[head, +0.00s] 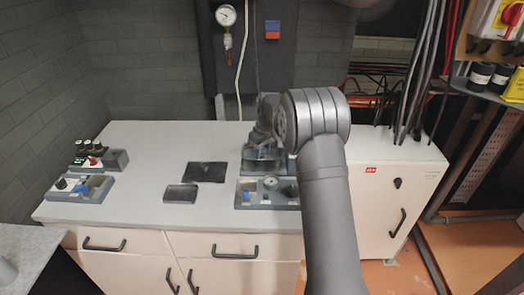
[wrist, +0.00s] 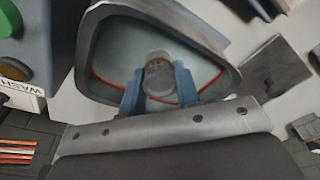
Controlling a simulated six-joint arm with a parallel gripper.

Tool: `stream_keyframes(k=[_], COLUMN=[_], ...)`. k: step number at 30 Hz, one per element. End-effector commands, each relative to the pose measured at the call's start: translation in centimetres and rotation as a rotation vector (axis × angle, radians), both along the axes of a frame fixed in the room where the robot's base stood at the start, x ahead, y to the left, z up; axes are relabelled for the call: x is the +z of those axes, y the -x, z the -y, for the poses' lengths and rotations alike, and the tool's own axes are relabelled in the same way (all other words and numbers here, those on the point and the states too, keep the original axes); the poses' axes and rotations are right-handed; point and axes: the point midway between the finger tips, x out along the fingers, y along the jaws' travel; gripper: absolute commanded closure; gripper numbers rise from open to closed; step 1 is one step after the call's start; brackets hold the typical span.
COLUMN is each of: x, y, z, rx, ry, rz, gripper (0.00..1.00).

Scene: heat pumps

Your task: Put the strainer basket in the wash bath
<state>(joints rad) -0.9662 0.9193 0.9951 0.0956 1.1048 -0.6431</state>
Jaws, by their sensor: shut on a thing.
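My gripper (wrist: 158,90) has blue fingers, shut on a small dark grey cylinder with a brownish end, which I take to be the strainer basket (wrist: 158,79). In the wrist view the basket is in front of a grey-rimmed basin (wrist: 205,22) with a pale inside and a red line round it. A WASH label (wrist: 15,97) beside it suggests this is the wash bath. I cannot tell whether the basket is above or inside it. In the head view my gripper (head: 264,151) is at the back blue-grey unit on the bench, partly hidden by my arm.
A blue-grey unit with a gauge (head: 268,192) stands in front of the gripper. Two dark flat plates (head: 206,172) lie on the bench (head: 150,145). Units with knobs (head: 80,188) stand at the left. The bench's middle left is clear. Cables (head: 425,70) hang at right.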

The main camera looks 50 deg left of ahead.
Motion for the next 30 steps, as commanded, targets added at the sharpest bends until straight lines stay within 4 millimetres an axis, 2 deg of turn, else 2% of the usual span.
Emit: stream_keyframes(k=[24, 25, 28, 30], x=[-1.7, -1.7, -1.7, -1.7], y=[0.0, 0.0, 0.0, 0.0], z=[0.0, 0.0, 0.0, 0.0], rx=[0.0, 0.0, 0.0, 0.0], ry=[0.001, 0.0, 0.0, 0.0], rz=[-0.001, 0.0, 0.0, 0.0], gripper=[0.93, 0.69, 0.49, 0.45])
